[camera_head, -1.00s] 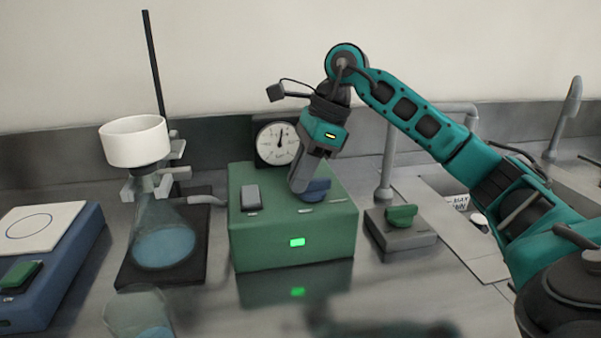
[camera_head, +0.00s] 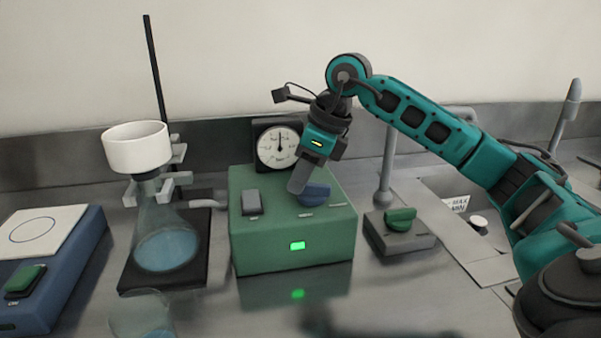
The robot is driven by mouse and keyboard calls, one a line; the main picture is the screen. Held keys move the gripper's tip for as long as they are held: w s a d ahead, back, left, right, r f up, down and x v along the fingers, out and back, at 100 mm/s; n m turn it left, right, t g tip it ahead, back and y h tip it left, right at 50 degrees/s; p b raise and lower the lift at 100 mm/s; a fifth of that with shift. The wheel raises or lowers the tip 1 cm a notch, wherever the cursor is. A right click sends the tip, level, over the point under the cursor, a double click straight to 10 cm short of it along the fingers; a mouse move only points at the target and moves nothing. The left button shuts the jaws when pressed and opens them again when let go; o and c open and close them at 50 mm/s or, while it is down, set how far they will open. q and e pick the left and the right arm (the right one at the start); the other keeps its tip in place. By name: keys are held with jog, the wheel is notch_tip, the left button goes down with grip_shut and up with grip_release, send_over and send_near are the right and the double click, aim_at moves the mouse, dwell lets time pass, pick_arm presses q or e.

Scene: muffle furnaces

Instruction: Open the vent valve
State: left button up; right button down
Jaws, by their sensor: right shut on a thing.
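A green box (camera_head: 290,240) with a lit green display stands on the bench. A blue knob (camera_head: 318,194) sits on its top, beside a grey rocker switch (camera_head: 251,201). My right gripper (camera_head: 300,187) comes down from above and is shut on the blue knob. Its fingers hide the knob's left part. A round dial gauge (camera_head: 279,146) stands behind the box, its needle pointing nearly straight up. No label names the vent valve. My left gripper is out of view.
A flask (camera_head: 166,240) with a white funnel (camera_head: 136,147) is clamped left of the box, a beaker (camera_head: 142,315) in front. A blue device (camera_head: 45,270) stands far left. A grey block with a green knob (camera_head: 400,219) stands right.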

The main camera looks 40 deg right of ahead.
jog(key=m, duration=0.1)
jog(key=m+h, duration=0.1)
jog(key=shift+w+d+r+m+t+p, duration=0.1)
jog(key=shift+w+d+m+t+p, duration=0.05)
jog(key=shift+d+m+t+p, duration=0.2)
jog(key=m+h, duration=0.1)
jog(key=m, duration=0.2)
jog(key=shift+d+p, duration=0.1)
jog(key=shift+p, duration=0.25)
jog(key=shift+w+d+m+h, duration=0.1)
jog(key=shift+d+m+h, duration=0.15)
jog(key=shift+m+h, duration=0.7)
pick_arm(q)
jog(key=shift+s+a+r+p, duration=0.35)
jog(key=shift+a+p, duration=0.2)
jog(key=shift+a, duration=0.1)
pick_arm(e)
jog(key=m, duration=0.3)
jog(key=m+h, duration=0.1)
jog(key=m, duration=0.1)
jog(key=shift+d, duration=0.4)
jog(key=shift+m, duration=0.4)
jog(key=c, duration=1.1)
grip_release()
